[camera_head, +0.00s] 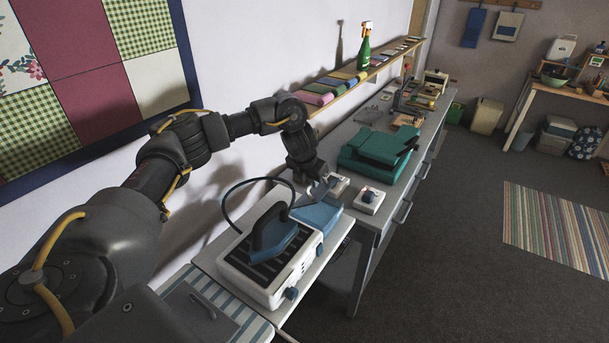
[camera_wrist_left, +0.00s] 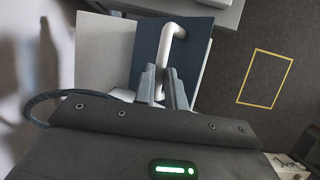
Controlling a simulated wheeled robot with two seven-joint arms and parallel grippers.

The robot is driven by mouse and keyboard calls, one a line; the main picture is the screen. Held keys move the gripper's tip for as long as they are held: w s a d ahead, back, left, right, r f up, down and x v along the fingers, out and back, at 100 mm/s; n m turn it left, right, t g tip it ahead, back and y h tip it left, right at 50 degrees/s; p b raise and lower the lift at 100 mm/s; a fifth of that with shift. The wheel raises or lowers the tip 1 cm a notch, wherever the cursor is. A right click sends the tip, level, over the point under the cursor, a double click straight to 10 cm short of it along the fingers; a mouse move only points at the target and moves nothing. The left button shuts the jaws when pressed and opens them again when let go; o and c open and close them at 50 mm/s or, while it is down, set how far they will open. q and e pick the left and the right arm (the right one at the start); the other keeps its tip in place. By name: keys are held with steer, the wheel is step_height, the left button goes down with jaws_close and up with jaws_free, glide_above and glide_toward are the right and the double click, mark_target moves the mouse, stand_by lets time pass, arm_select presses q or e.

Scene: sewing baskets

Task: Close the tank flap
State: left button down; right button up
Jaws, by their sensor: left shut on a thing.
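The steam iron station has a white base (camera_head: 262,283) with a blue iron (camera_head: 275,237) resting on it. A blue tank part (camera_head: 318,214) sits at its far end. My left gripper (camera_head: 322,186) is just above and beyond that part, pointing down. In the left wrist view, a dark blue panel (camera_wrist_left: 198,42) carries a white bar handle (camera_wrist_left: 172,60). The left gripper's fingers (camera_wrist_left: 165,88) are shut on the lower end of this handle. The panel appears to be the tank flap; its exact tilt is hard to tell. My right gripper is not in view.
A grey workbench (camera_head: 372,213) runs along the wall. A dark cord (camera_head: 226,205) loops beside the iron.

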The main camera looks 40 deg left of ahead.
arm_select(q)
steer(key=shift+d+f, duration=0.4)
steer(key=shift+d, duration=0.3)
steer(key=c, duration=1.5)
jaws_free()
steer(key=shift+s+d+r, duration=0.1)
steer(key=shift+o, duration=0.2)
steer(key=shift+r, duration=0.2)
steer(key=v, duration=1)
steer(key=shift+r, duration=0.2)
steer(key=shift+s, duration=0.1)
